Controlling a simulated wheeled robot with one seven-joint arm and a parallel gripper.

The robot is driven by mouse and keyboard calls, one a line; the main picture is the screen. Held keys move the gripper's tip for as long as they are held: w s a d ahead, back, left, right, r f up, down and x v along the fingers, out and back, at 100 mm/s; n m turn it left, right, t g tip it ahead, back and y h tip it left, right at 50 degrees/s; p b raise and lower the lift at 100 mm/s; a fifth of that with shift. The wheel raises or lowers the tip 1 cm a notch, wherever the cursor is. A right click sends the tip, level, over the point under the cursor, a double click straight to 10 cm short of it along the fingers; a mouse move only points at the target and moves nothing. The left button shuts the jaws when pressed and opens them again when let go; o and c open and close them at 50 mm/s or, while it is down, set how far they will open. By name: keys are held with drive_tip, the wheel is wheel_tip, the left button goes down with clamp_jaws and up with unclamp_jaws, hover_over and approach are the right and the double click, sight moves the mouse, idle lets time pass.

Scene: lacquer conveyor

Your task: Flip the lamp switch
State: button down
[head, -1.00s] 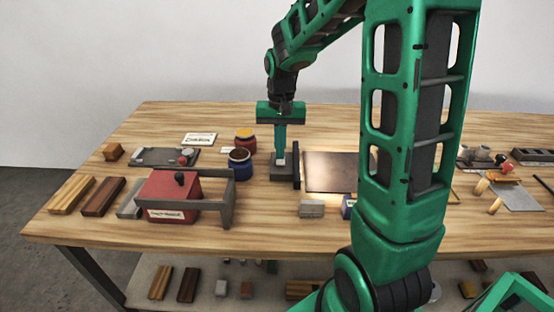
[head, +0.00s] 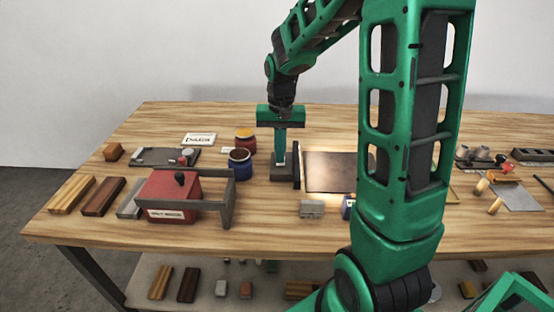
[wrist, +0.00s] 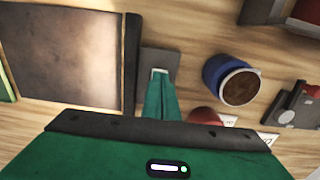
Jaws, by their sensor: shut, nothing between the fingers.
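My gripper (head: 281,160) is shut and empty, pointing straight down. Its fingertips are at a small pale rocker on the dark grey switch block (head: 283,173) and seem to touch it. In the wrist view the green fingers (wrist: 161,80) end at the pale rocker on the grey switch base (wrist: 160,60); the fingertips hide part of the rocker, so its tilt cannot be told. A dark upright piece (head: 296,165) stands right beside the block. A brown panel (head: 330,172) lies to its right, with a warm glow over it and the nearby table.
A blue pot (head: 240,164) and a red pot with a yellow top (head: 245,141) stand left of the switch. A red box (head: 172,195) with a dark knob and grey frame is front left. A small grey block (head: 312,208) lies in front of the panel.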

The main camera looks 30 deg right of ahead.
drive_tip(key=shift+f, duration=0.15)
wheel_tip(320, 180, up, 7)
idle(1.1)
idle(0.4)
drive_tip(key=s+d+f, duration=0.1)
drive_tip(key=s+d, duration=0.2)
drive_tip(key=s, duration=2.4)
